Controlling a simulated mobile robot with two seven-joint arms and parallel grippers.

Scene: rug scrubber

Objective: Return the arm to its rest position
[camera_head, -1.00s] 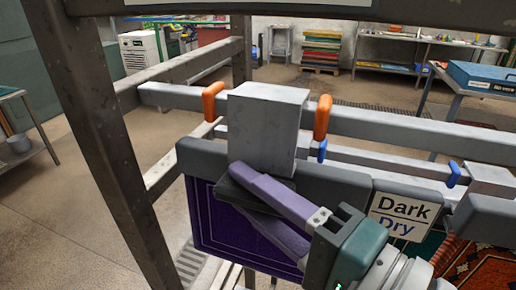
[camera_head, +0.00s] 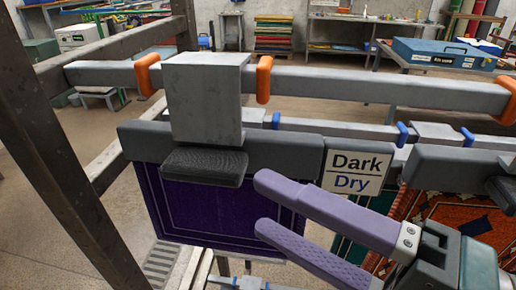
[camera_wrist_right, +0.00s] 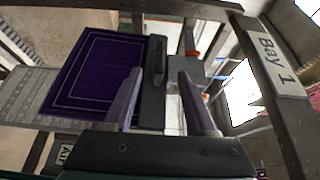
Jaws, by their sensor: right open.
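My right gripper (camera_head: 265,205) reaches in from the lower right in the head view. Its two purple fingers are spread with nothing between them. The fingertips are to the right of and below a dark ridged handle (camera_head: 205,166) under a light grey block (camera_head: 205,100). A gap shows between the fingers and the handle. In the right wrist view my right gripper (camera_wrist_right: 160,78) is also open, with a dark bar and handle (camera_wrist_right: 157,62) showing beyond and between its fingers. My left gripper cannot be made out.
A purple rug (camera_head: 190,212) hangs from the grey bar, with a "Dark Dry" sign (camera_head: 355,172) to its right. Orange-patterned rugs (camera_head: 455,235) hang farther right. A dark post (camera_head: 60,160) stands at left. A blue case (camera_head: 445,53) lies on a table behind.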

